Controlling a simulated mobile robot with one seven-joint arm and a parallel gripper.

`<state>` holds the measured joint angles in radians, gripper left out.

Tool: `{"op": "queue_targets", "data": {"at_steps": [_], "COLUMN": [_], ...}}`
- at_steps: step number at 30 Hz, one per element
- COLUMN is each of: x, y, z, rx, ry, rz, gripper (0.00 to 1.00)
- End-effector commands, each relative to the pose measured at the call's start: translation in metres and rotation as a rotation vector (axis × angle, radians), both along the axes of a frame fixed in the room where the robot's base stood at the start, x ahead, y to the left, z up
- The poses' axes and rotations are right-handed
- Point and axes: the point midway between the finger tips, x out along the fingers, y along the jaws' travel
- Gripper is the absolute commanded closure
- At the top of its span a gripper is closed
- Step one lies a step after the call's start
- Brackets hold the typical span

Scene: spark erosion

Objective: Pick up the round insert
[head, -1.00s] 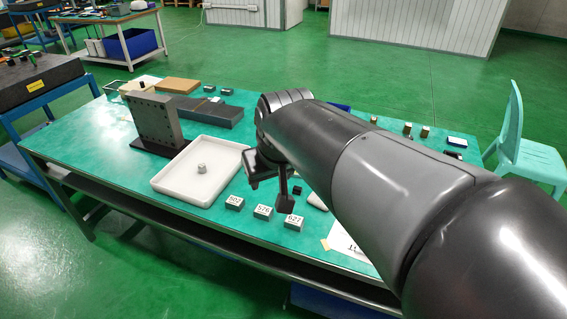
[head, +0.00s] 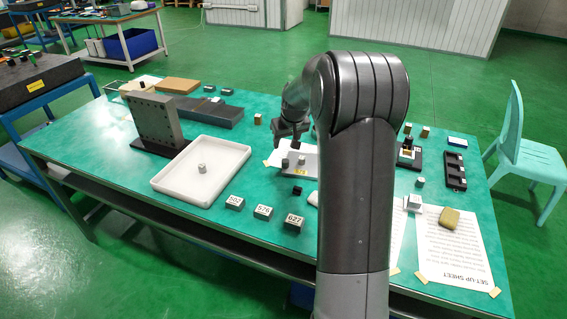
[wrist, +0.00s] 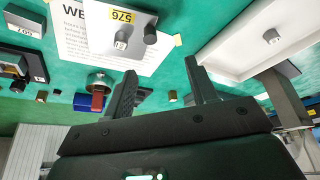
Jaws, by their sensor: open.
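A small grey cylinder (head: 202,168) stands upright in the white tray (head: 170,190); it also shows in the wrist view (wrist: 271,36). Two short round pieces, one lighter (wrist: 122,38) and one darker (wrist: 150,35), stand on a pale plate with a yellow label (wrist: 100,15). The plate also shows in the head view (head: 307,170). I cannot tell for certain which of these is the round insert. My gripper (head: 289,137) is open and empty above the table, behind the plate in the head view. Its two fingers (wrist: 160,85) show apart in the wrist view.
Numbered blocks (head: 263,212) stand along the front edge. A metal cup (wrist: 100,82) and red and blue pieces lie beyond the fingers. A set-up sheet (head: 455,255) lies at the right. My arm hides the table's middle.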

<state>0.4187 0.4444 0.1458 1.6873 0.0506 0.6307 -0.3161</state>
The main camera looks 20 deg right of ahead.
Motion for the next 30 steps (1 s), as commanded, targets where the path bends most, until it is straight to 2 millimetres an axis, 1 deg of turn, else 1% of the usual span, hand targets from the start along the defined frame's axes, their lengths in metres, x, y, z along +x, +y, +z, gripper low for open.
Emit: {"op": "queue_targets", "data": {"at_steps": [1,3,8,11,16,19,25,30], "x": [0.008,0.016,0.025,0.029,0.039,0.044,0.050,0.060], "y": [-0.009,-0.018,-0.028,-0.030,-0.030,-0.030,-0.029,-0.026], "z": [-0.013,-0.025,-0.040,-0.051,-0.077,-0.086,-0.100,-0.123], "rx": [0.006,0.011,0.015,0.016,0.016,0.016,0.015,0.016], "ry": [0.003,0.003,0.002,0.002,0.003,0.002,0.003,0.004], "rz": [-0.004,-0.008,-0.010,-0.011,-0.011,-0.011,-0.010,-0.009], "gripper": [0.48,0.48,0.48,0.48,0.48,0.48,0.48,0.48]}}
